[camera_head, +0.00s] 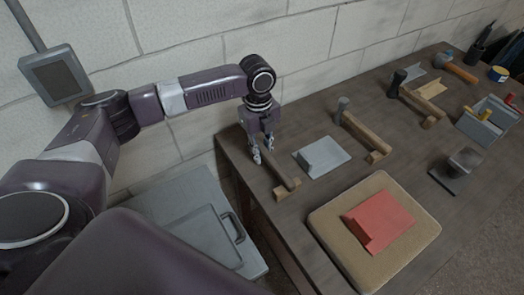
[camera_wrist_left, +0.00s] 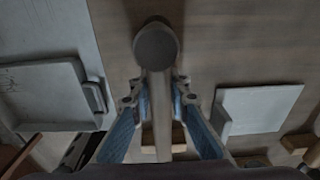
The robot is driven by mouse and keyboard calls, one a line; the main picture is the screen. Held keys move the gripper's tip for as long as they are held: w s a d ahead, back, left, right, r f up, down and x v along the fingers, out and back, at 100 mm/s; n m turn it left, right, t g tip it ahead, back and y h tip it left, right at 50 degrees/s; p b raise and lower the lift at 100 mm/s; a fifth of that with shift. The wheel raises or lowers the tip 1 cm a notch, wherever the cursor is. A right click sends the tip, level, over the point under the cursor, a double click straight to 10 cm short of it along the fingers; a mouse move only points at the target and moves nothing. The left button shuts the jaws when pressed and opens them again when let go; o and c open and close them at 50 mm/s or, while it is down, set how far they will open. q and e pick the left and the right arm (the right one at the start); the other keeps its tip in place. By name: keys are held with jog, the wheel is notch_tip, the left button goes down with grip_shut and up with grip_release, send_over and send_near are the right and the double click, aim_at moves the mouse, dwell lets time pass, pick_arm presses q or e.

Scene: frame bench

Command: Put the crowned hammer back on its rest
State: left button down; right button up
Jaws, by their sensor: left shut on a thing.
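My left gripper (camera_head: 263,155) is shut on a hammer at the near left end of the bench. The wooden hammer handle (camera_head: 286,174) slopes down from the fingers to a wooden block (camera_head: 285,190). In the left wrist view the hammer's round grey head (camera_wrist_left: 155,46) lies beyond the fingertips, with its handle (camera_wrist_left: 160,110) between the blue fingers (camera_wrist_left: 159,100). The head is hidden by the gripper in the head view. Whether this is the crowned hammer, I cannot tell. A second hammer (camera_head: 361,132) lies with its handle by another wooden block (camera_head: 379,156). My right gripper is out of view.
A grey bent plate (camera_head: 325,156) lies right of the held hammer. A red plate (camera_head: 380,218) rests on a tan pad (camera_head: 418,236). Farther along are a dark-headed hammer (camera_head: 414,100) and a grey tool tray (camera_head: 478,126). A grey case (camera_head: 190,215) stands beside the bench.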

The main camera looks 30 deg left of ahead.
pick_arm(q)
jog(key=c, duration=1.8)
grip_release()
jog(key=r+b, duration=0.1)
jog(key=r, duration=0.7)
jog(key=r+b, duration=0.1)
jog(key=r, duration=0.3)
jog(key=shift+w+a+r+b, duration=0.1)
jog(key=shift+a+b, duration=0.2)
jog(key=shift+a, duration=0.05)
